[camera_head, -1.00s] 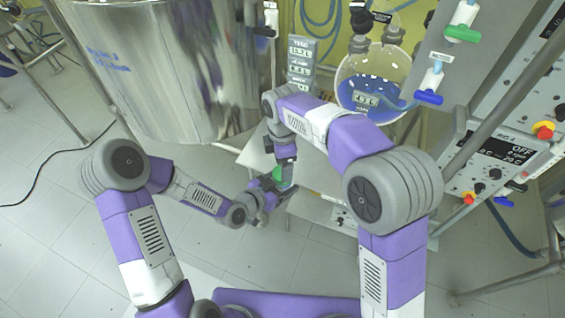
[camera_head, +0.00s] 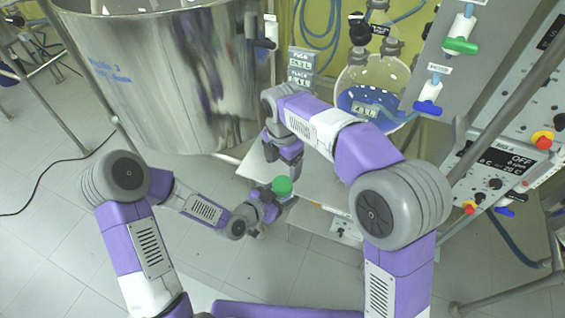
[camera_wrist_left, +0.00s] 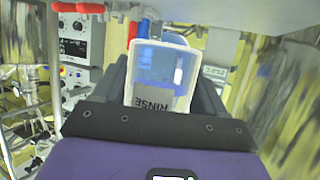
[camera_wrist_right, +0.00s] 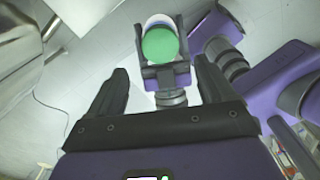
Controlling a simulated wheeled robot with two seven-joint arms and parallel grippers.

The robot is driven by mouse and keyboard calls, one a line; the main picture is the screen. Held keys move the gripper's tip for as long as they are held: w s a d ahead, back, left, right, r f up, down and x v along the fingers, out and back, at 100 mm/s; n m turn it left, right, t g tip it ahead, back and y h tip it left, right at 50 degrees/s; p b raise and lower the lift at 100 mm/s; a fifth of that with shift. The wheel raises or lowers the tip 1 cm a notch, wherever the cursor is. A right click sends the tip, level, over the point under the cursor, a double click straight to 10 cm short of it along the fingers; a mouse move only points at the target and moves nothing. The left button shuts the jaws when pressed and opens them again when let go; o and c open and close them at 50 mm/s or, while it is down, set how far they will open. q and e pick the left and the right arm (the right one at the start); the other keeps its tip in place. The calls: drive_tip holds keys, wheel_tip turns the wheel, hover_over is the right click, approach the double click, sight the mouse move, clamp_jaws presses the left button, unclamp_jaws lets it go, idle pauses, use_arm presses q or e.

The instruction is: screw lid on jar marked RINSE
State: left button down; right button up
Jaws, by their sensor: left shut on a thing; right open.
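The jar marked RINSE (camera_wrist_left: 160,78) is a pale see-through container with blue inside and a dark label. My left gripper (camera_head: 276,203) is shut on it in mid-air. The green lid (camera_head: 282,185) sits over the jar's mouth; in the right wrist view the lid (camera_wrist_right: 160,45) shows as a green disc with the jar's pale edge beside it. I cannot tell how tight it is. My right gripper (camera_head: 285,160) is open and empty, a short way above the lid and apart from it. In the right wrist view the fingers stand wide apart, with the lid beyond their tips.
A large steel vessel (camera_head: 165,85) stands at the left. A grey shelf (camera_head: 310,183) lies behind the grippers. A round glass reactor (camera_head: 372,85) and control panels with knobs (camera_head: 500,170) stand at the right. Tiled floor is free at the lower left.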

sight(282, 183)
drive_tip(key=shift+f, duration=0.1)
drive_tip(key=shift+f, duration=3.9)
drive_tip(key=shift+c, duration=0.4)
drive_tip(key=c, duration=1)
drive_tip(key=m, duration=0.6)
drive_tip(key=shift+m, duration=0.3)
drive_tip(key=o, duration=1.2)
